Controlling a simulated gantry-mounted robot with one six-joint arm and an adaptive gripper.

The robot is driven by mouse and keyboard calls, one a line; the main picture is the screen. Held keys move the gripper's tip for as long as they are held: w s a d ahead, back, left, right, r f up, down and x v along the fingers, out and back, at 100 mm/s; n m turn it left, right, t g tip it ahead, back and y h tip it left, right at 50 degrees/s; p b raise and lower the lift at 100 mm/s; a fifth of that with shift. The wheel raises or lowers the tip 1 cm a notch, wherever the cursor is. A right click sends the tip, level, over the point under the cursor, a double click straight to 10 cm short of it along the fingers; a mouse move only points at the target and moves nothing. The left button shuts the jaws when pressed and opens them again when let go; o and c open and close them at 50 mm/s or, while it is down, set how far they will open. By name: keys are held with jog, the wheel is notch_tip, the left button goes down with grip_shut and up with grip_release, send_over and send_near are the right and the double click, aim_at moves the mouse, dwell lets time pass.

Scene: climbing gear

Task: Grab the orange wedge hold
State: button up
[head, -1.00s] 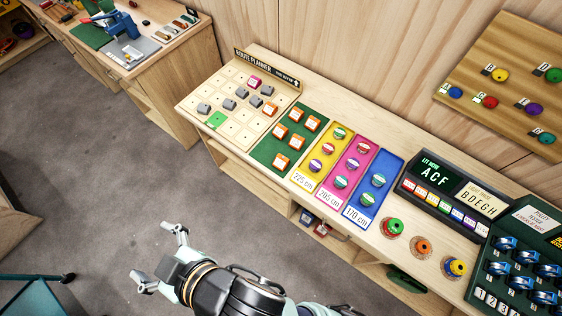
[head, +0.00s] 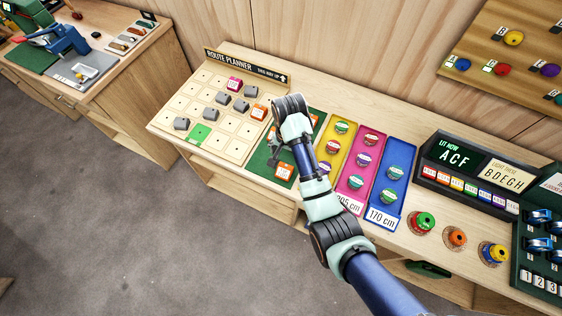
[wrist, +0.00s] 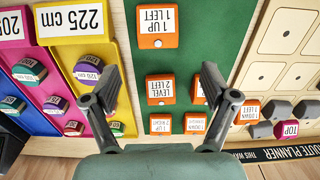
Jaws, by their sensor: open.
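Several orange blocks with white labels sit on a green tray (wrist: 200,20). In the wrist view the nearest is "1 UP 1 LEFT" (wrist: 157,25). "LEVEL 2 LEFT" (wrist: 160,88) appears between my fingers, with another orange block (wrist: 198,94) partly behind one finger. Two more (wrist: 160,124) (wrist: 195,124) lie farther back. I cannot tell which is the wedge hold. My gripper (wrist: 159,83) is open and empty, above the tray with its fingers apart. In the head view my arm hides part of the tray, but the orange block (head: 284,171) shows at its front.
The route planner board (head: 170,113) beside the tray holds grey blocks, a pink one and an orange one (head: 258,112). Yellow (head: 326,142), pink (head: 371,143) and blue (head: 402,152) trays with round holds stand on the other side. A round orange item (head: 456,237) stands farther right.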

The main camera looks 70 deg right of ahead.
aim_at(287, 165)
jog(key=shift+s+f, duration=0.1)
jog(key=shift+s, duration=0.1)
jog(key=shift+f, duration=0.3)
notch_tip(287, 165, down, 2)
jog(key=shift+s, duration=0.1)
notch_tip(287, 165, down, 5)
jog(key=shift+f+b, duration=0.15)
jog(key=shift+b, duration=0.8)
jog(key=shift+w, duration=0.2)
jog(key=c, duration=1.3)
jog(key=shift+o, duration=0.2)
jog(key=shift+r, duration=0.2)
